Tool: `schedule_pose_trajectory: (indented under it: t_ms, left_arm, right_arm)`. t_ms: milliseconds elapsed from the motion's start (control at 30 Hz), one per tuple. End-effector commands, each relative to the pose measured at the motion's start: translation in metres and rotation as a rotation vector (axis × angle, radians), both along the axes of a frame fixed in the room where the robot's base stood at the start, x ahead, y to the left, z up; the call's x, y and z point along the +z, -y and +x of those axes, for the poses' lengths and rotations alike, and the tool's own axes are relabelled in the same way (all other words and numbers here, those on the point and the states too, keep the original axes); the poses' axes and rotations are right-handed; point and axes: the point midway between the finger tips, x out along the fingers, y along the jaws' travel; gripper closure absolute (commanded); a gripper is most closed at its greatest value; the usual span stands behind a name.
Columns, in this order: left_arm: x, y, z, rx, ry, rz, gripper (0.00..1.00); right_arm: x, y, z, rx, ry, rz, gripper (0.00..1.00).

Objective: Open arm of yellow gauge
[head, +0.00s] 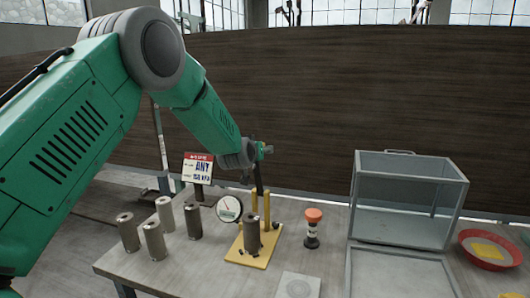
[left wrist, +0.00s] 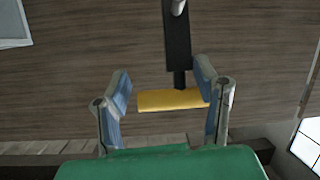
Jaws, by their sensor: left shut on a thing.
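The yellow gauge (head: 240,256) stands on the table, with a yellow base, upright yellow posts and a round white dial (head: 229,208) at its left. A grey metal cylinder (head: 251,232) stands upright on its base. The gauge's dark arm (head: 259,180) points steeply up above the posts; it also shows in the left wrist view (left wrist: 177,45). My left gripper (head: 262,150) is at the top of this arm. In the left wrist view my left gripper (left wrist: 165,90) is shut on the arm's yellow bar (left wrist: 172,100), which lies between its fingers. My right gripper is not in view.
Several loose metal cylinders (head: 154,242) stand left of the gauge, before a sign (head: 198,168). An orange-topped button post (head: 313,228) stands right of it. Farther right are a clear-walled box (head: 352,208) and a red bowl (head: 465,250). A square plate (head: 285,292) lies at the front.

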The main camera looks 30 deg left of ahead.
Motion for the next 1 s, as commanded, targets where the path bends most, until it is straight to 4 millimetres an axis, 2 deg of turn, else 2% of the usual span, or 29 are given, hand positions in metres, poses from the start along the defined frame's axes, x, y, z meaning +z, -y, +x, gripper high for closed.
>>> schedule_pose_trajectory:
  t_ms: [33, 100, 133, 233, 500, 633, 767, 1000]
  left_arm:
    - [0.008, -0.017, -0.001, 0.031, 0.022, -0.002, 0.97]
    - [0.008, -0.017, -0.001, 0.031, 0.022, -0.002, 0.97]
    - [0.008, -0.017, -0.001, 0.030, 0.023, -0.002, 0.35]
    - [0.008, -0.016, -0.002, 0.030, 0.020, 0.000, 0.00]
    - [0.006, -0.005, -0.001, 0.025, 0.009, 0.010, 0.00]
    - [0.008, 0.000, -0.009, 0.024, 0.005, 0.012, 0.00]
    - [0.015, 0.007, -0.029, 0.019, 0.006, 0.010, 0.00]
    - [0.031, 0.020, -0.075, 0.016, 0.012, 0.006, 0.00]
  right_arm:
    - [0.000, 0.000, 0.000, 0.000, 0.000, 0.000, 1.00]
    - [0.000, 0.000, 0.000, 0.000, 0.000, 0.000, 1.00]
    - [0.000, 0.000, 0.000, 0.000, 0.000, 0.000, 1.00]
    - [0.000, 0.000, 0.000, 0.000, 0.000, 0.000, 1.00]
    - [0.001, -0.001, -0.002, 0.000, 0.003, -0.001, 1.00]
    - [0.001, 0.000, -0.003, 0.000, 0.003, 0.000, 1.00]
    - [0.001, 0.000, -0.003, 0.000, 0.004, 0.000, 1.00]
    - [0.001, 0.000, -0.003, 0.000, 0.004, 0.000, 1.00]
